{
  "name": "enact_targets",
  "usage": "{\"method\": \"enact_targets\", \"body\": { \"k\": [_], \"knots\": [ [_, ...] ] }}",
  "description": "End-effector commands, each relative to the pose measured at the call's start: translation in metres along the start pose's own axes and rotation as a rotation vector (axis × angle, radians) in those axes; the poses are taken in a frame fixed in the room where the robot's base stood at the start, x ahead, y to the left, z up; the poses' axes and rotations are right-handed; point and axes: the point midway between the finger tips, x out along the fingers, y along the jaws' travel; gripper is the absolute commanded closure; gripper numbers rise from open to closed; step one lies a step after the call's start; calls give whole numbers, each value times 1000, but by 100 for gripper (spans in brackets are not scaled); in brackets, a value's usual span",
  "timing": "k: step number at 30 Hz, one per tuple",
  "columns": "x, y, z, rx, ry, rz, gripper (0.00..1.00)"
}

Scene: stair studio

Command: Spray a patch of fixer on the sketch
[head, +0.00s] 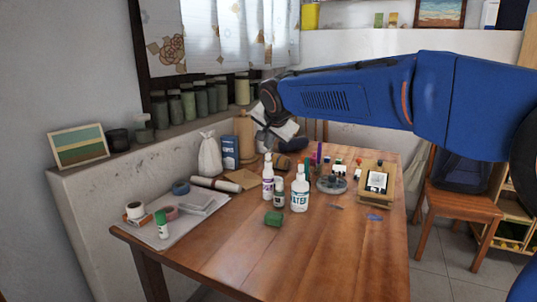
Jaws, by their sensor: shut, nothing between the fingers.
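A small upright piece with a dark drawing on white, perhaps the sketch (377,181), rests on a wooden stand at the table's right side. A white bottle with a purple label (267,181) stands mid-table; I cannot read whether it is the fixer. Beside it stands a larger white bottle marked WATER (300,193), with a small green-labelled bottle (279,195) between them. My gripper (272,139) hangs from the blue arm above the table's far part, behind the bottles. It is shut and empty, apart from the bottles. Its fingertips are small and hard to make out.
The wooden table (300,255) has free room at its front. A grey round holder (331,184) stands beside the stand. A chair (458,205) stands right.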

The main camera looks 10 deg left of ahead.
Motion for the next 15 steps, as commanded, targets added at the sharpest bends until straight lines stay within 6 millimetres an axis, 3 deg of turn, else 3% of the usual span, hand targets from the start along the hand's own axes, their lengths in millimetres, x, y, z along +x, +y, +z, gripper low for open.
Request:
{"method": "enact_targets", "body": {
  "k": [15],
  "knots": [
    [-9,-7,-7,-1,1,-1,100]
  ]
}}
